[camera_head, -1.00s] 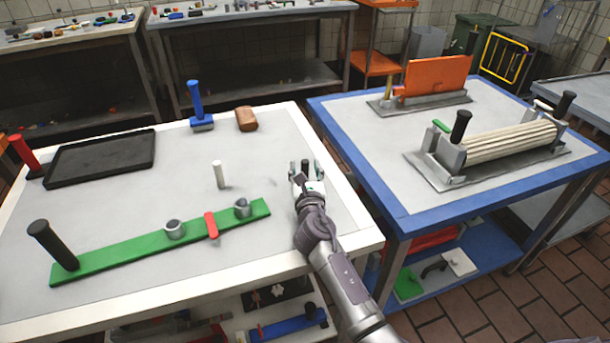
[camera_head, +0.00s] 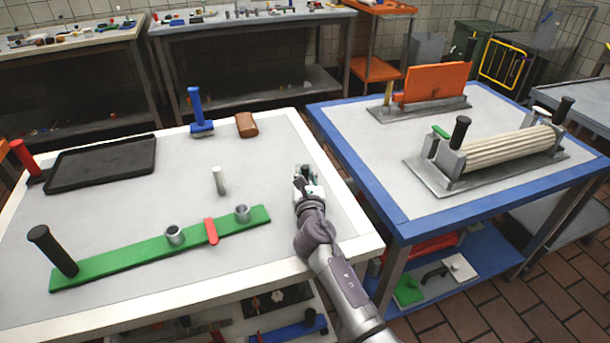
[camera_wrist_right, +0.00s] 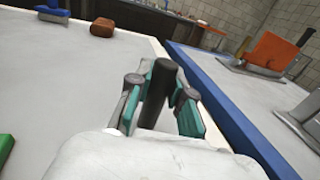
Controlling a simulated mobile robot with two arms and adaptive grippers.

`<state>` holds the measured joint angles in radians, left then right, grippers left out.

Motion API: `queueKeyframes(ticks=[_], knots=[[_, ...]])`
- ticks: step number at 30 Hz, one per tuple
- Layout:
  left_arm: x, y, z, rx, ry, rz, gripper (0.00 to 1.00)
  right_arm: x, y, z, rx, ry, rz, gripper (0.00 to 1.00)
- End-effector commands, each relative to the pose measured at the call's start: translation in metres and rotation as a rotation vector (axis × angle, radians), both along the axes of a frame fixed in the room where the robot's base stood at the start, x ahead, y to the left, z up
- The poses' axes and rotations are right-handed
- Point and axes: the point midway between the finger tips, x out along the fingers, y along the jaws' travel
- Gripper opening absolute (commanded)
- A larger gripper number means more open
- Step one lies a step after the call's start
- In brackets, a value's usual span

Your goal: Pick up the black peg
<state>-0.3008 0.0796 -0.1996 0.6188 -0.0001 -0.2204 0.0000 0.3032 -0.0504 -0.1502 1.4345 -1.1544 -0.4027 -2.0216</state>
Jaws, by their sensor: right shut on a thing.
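The black peg (camera_wrist_right: 160,88) stands between the two fingers of my right gripper (camera_wrist_right: 161,98) in the right wrist view, and the fingers are closed on it. Its lower end is hidden behind my gripper body. In the head view my right gripper (camera_head: 306,178) is over the right side of the white-edged table, and only the dark top of the peg (camera_head: 304,170) shows there. I cannot tell whether the peg still touches the table. My left gripper is not in view.
A white peg (camera_head: 219,181) stands left of my right gripper. A green bar (camera_head: 110,264) with two grey rings, a red piece and a black handle lies in front. A black tray (camera_head: 100,163), a blue-handled tool (camera_head: 197,108) and a brown block (camera_head: 246,125) are behind. A blue-edged table (camera_head: 395,205) stands right.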

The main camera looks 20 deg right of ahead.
Motion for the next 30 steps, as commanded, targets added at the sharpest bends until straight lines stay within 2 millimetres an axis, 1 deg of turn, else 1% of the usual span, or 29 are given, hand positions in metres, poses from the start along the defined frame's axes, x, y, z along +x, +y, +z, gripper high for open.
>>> queueKeyframes(ticks=[5, 9, 11, 15, 21, 25, 30], knots=[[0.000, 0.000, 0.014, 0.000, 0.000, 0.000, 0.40, 0.000, 0.000, 0.023, -0.002, -0.003, 0.001, 0.00], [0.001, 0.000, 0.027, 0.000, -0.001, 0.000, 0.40, 0.000, -0.001, 0.048, -0.003, -0.004, 0.001, 0.00], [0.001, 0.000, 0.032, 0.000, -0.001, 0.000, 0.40, -0.005, -0.016, 0.052, -0.006, -0.002, -0.003, 0.00], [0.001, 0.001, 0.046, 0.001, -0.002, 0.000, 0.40, -0.018, -0.047, 0.073, -0.009, -0.002, -0.002, 0.00], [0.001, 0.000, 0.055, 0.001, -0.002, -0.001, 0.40, -0.032, -0.084, 0.094, -0.007, -0.001, 0.000, 0.00], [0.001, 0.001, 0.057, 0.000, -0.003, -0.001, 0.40, -0.038, -0.099, 0.102, -0.004, -0.001, 0.000, 0.00], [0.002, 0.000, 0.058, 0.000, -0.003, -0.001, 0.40, -0.042, -0.108, 0.107, -0.001, -0.001, 0.000, 0.00]])
